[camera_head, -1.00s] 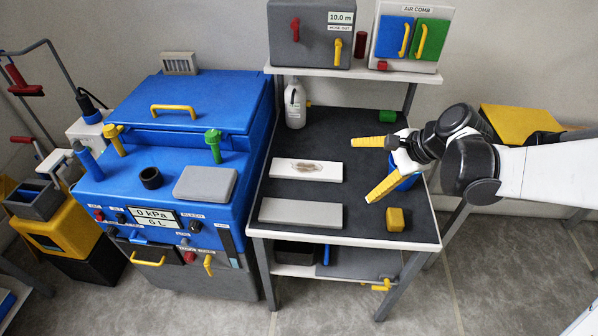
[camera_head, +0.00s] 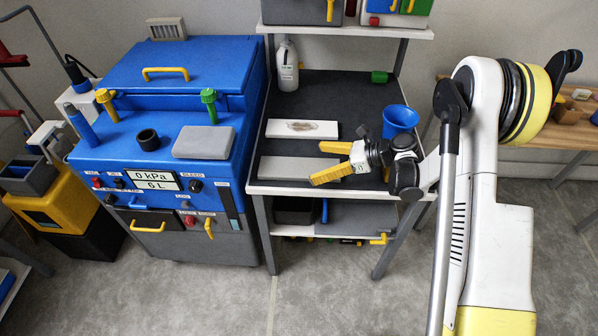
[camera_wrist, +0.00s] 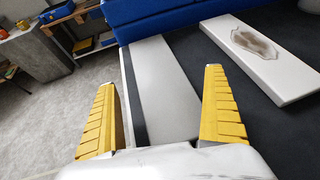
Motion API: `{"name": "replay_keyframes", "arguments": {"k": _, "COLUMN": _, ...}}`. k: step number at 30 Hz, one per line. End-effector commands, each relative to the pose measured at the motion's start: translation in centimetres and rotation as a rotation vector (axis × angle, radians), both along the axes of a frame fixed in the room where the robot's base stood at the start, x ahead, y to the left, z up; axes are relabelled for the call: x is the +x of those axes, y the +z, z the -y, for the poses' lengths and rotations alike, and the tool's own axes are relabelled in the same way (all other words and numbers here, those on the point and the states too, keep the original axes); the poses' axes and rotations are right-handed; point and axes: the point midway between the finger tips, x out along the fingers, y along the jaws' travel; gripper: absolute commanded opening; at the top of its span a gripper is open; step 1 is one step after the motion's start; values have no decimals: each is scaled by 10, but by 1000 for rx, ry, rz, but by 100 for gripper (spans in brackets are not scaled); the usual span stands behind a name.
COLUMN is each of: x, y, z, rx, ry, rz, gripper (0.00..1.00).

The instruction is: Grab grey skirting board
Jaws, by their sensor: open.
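The grey skirting board (camera_head: 293,170) lies flat along the front of the dark bench top. Its right end is hidden behind my gripper in the head view. In the wrist view the grey board (camera_wrist: 165,88) runs away from me between my two yellow fingers. My gripper (camera_head: 324,162) is open and empty, its fingers pointing left over the board's right end. The wrist view also shows my gripper (camera_wrist: 167,108) with its fingers wide apart, one on each side of the board. I cannot tell how high they are above it.
A white board with a brown stain (camera_head: 302,129) lies behind the grey one. A blue funnel-like cup (camera_head: 399,120) stands behind my wrist. The blue machine (camera_head: 150,150) adjoins the bench's left side.

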Motion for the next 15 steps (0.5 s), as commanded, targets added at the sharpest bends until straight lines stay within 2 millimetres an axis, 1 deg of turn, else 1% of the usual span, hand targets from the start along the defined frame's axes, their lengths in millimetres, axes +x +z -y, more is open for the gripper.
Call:
{"name": "replay_keyframes", "arguments": {"k": 1, "x": 1, "y": -5, "z": -6, "rx": 0, "ry": 1, "rz": 0, "gripper": 100}}
{"name": "replay_keyframes", "arguments": {"k": 5, "x": 3, "y": -9, "z": -15, "rx": -1, "ry": 1, "rz": 2, "gripper": 100}}
{"name": "replay_keyframes", "arguments": {"k": 8, "x": 3, "y": -17, "z": -24, "rx": -1, "ry": 2, "rz": 1, "gripper": 100}}
{"name": "replay_keyframes", "arguments": {"k": 11, "x": 4, "y": -28, "z": -38, "rx": -1, "ry": 2, "rz": 1, "gripper": 100}}
{"name": "replay_keyframes", "arguments": {"k": 15, "x": 9, "y": -33, "z": -54, "rx": -2, "ry": 1, "rz": 2, "gripper": 100}}
